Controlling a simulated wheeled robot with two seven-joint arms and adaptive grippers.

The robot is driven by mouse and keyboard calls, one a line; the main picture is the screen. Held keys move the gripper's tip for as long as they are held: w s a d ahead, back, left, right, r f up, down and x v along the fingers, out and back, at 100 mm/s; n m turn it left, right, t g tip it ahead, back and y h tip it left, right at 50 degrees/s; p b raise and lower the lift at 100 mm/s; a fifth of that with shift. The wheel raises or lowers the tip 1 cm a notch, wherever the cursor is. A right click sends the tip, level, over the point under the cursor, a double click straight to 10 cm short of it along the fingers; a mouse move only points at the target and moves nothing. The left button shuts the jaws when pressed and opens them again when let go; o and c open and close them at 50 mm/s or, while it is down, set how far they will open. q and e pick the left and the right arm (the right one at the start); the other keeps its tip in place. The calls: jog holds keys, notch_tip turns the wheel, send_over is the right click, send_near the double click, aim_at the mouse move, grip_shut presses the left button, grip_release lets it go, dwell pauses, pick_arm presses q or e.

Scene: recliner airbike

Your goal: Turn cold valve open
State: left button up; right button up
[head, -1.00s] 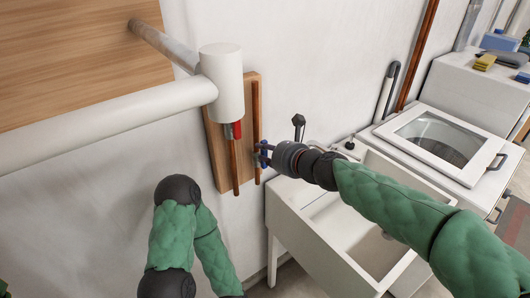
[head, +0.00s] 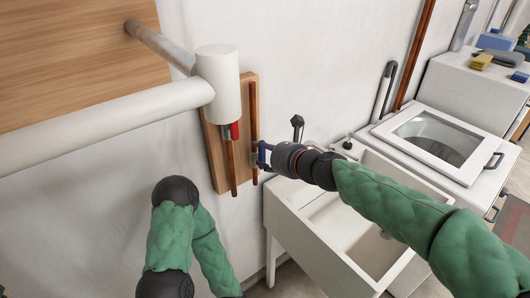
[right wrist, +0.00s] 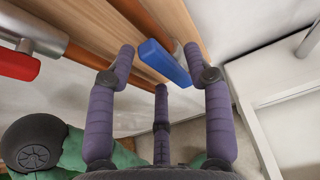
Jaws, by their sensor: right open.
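The cold valve has a blue handle (right wrist: 164,63) on a copper pipe. In the right wrist view it lies between and ahead of the spread purple fingers of my right gripper (right wrist: 160,58). The gripper is open. Its left finger is close to the handle's left end; I cannot tell if they touch. In the head view my right gripper (head: 264,155) is at the right copper pipe (head: 254,125) and largely covers the handle. A red valve handle (head: 235,130) is on the other pipe, also at the left of the wrist view (right wrist: 15,65). My left gripper is out of view.
The pipes run down a wooden board (head: 217,160) on the wall, below a white cylinder (head: 218,85) and thick white pipe (head: 100,118). A white sink (head: 290,228) stands below my right arm. A white washer (head: 470,172) with a windowed lid is further right.

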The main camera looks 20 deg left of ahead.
jog(key=v, duration=1.1)
jog(key=shift+s+d, duration=0.25)
jog(key=shift+d, duration=0.05)
jog(key=shift+r, duration=0.1)
